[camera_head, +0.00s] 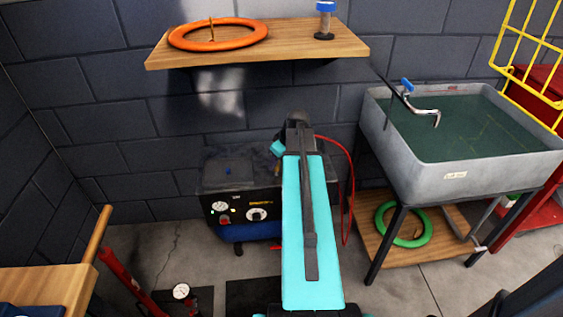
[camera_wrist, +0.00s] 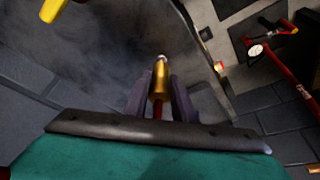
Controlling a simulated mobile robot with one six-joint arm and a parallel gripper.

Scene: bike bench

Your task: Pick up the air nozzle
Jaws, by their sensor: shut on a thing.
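The air nozzle (camera_wrist: 159,77) is a slim brass-coloured piece with a pale tip, in the middle of the wrist view. My gripper (camera_wrist: 160,98) is shut on it, with one dark finger on each side. A short red part shows just below the nozzle, between the fingers. In the head view my arm covers the nozzle and most of my gripper, above the air compressor (camera_head: 246,216). A red hose (camera_head: 350,180) curves out right of my arm and hangs down.
A wooden shelf (camera_head: 345,47) holds an orange ring (camera_head: 218,34) and a blue-capped container (camera_head: 324,20). A grey water-filled sink (camera_head: 480,178) stands right, with a green ring (camera_head: 403,224) below. A wooden bench (camera_head: 50,283) and a red floor pump (camera_head: 128,280) are at left.

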